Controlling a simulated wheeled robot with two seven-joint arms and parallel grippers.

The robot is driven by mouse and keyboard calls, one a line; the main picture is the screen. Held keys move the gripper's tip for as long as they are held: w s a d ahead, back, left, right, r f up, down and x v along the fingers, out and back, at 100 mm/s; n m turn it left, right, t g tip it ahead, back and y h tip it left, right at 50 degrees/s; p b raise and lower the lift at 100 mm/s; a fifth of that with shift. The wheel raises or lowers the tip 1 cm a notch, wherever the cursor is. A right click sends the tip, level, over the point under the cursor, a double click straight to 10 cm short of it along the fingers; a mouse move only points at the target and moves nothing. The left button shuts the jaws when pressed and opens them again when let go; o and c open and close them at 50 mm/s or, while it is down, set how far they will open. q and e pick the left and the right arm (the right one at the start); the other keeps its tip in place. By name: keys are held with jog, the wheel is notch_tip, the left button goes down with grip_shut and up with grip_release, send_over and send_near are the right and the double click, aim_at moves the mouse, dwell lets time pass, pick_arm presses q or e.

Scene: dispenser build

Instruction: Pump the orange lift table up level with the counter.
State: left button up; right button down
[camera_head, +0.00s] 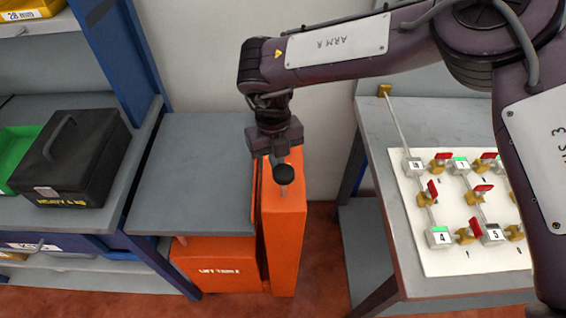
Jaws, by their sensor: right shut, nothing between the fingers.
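The orange lift table (213,262) stands in the middle, with a flat grey top (190,175) and a tall orange column (283,240) at its right side. A black round knob (283,174) on a short light stem shows in front of the column. My right gripper (274,152) points down over the column, just above and behind the knob in the picture. It is shut and empty; whether it touches the knob I cannot tell. The grey top lies close beside the left grey counter-like shelf (60,222), at nearly the same height as far as this view shows. My left gripper is out of view.
A black case (72,158) and a green bin (18,150) sit on the left shelf. A grey bench (400,265) at the right carries a white valve board (455,250) with red handles. My right arm spans the upper right. Red floor shows between lift table and bench.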

notch_tip(320, 180, up, 8)
jog(key=b, duration=0.1)
jog(key=shift+w+b, duration=0.4)
jog(key=shift+a+f, duration=0.1)
dwell(0.4)
